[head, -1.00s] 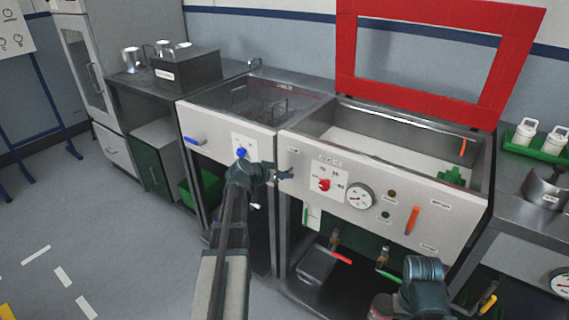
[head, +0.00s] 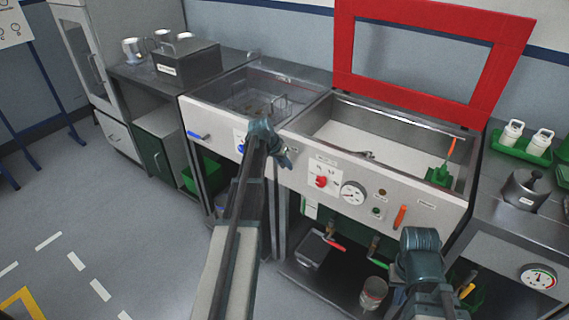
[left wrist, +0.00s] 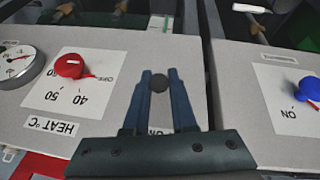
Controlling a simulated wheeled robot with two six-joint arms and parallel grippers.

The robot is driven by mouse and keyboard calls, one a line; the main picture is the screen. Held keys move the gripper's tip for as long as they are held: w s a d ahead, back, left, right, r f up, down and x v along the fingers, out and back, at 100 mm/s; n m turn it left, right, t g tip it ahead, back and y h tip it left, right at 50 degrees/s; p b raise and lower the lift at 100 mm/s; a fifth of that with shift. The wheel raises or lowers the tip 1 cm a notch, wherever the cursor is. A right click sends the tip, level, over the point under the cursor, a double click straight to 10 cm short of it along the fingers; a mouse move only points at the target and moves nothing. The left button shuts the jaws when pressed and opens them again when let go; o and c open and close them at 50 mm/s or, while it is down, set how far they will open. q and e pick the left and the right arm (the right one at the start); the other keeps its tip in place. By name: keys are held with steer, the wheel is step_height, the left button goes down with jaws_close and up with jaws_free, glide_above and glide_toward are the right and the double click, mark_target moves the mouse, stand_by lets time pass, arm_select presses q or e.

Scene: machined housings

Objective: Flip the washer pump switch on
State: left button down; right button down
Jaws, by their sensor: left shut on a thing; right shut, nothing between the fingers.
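My left gripper (head: 287,157) is at the upper left corner of the front panel with the red heat knob (head: 321,181). The left wrist view shows its fingers (left wrist: 160,86) shut on a dark round switch tip (left wrist: 159,84) standing out from the light panel. Part of an "ON" label (left wrist: 154,131) shows between the fingers; the rest is covered, so I cannot read the switch's name or its setting. In the head view the switch is hidden by the gripper. My right gripper (head: 420,246) is low at the right, before the panel, shut and empty, its fingertips hidden.
A blue knob (left wrist: 309,87) is on the neighbouring panel, across a gap. A gauge (head: 354,194) and an orange handle (head: 400,217) are right of the heat knob. The red-framed lid (head: 345,75) stands open. A can (head: 373,293) stands on the low shelf.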

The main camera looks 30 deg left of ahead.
stand_by(0.4)
arm_select(q)
steer(key=c, duration=0.7)
jaws_free()
steer(key=shift+c, duration=0.2)
steer(key=p+v, duration=1.2)
steer(key=v, duration=0.2)
steer(key=shift+w+f, duration=0.1)
steer(key=shift+w, duration=0.05)
